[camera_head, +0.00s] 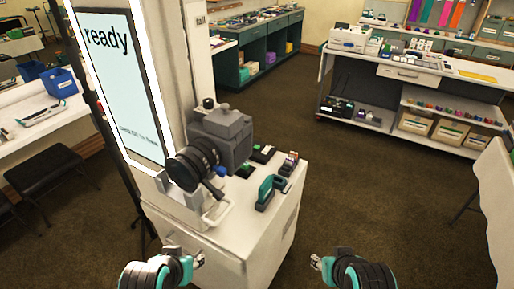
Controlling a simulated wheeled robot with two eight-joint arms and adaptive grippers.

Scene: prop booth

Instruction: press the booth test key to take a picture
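The photo booth has a tall lit screen (122,85) reading "ready", with smaller text low on it. A grey camera (222,137) with a black lens is mounted beside the screen above a white cabinet (222,240). Small dark blocks (263,153) lie on the cabinet top behind the camera, one with a green patch (246,170); I cannot tell which part is the test key. My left gripper (199,259) is at the bottom, in front of the cabinet. My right gripper (316,262) is right of the cabinet, over the floor. Both look empty; their finger opening is too small to judge.
A teal stapler-like tool (268,190) and a small block of cards (290,162) stand on the cabinet's right side. A white table edge (495,205) is at far right. A stocked shelf unit (415,95) stands at the back right. Brown floor between is clear.

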